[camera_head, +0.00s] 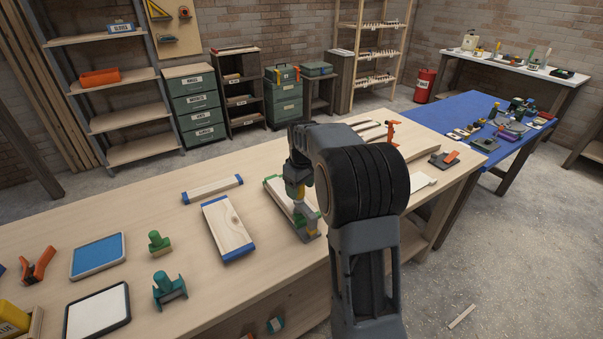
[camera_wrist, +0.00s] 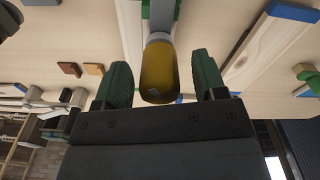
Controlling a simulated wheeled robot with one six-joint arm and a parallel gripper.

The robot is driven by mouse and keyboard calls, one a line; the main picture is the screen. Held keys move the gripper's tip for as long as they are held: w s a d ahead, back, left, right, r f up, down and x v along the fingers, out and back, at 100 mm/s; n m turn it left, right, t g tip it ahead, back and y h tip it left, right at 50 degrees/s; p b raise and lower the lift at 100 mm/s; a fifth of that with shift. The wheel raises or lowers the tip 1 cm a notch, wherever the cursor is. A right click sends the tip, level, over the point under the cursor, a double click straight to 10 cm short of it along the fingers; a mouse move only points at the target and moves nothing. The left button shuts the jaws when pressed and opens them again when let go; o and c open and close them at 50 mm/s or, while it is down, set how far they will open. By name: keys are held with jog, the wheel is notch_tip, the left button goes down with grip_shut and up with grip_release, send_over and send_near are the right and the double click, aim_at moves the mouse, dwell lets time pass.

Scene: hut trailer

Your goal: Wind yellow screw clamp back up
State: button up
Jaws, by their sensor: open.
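The yellow screw clamp shows its yellow handle (camera_wrist: 158,72) in the wrist view, with a grey shaft running away from it. In the head view the yellow handle (camera_head: 294,190) is at the board on the workbench, partly hidden by my arm. My gripper (camera_wrist: 163,78) is open. Its two green-padded fingers stand on either side of the yellow handle, with a visible gap on each side. In the head view my arm hides most of the gripper. The clamp's lower end is hard to make out.
An orange clamp (camera_head: 391,132) stands at the back right. A blue table (camera_head: 465,108) lies beyond.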

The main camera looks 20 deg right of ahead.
notch_tip(320, 180, up, 13)
jog(key=shift+s, duration=0.45)
jog(key=shift+r, duration=0.1)
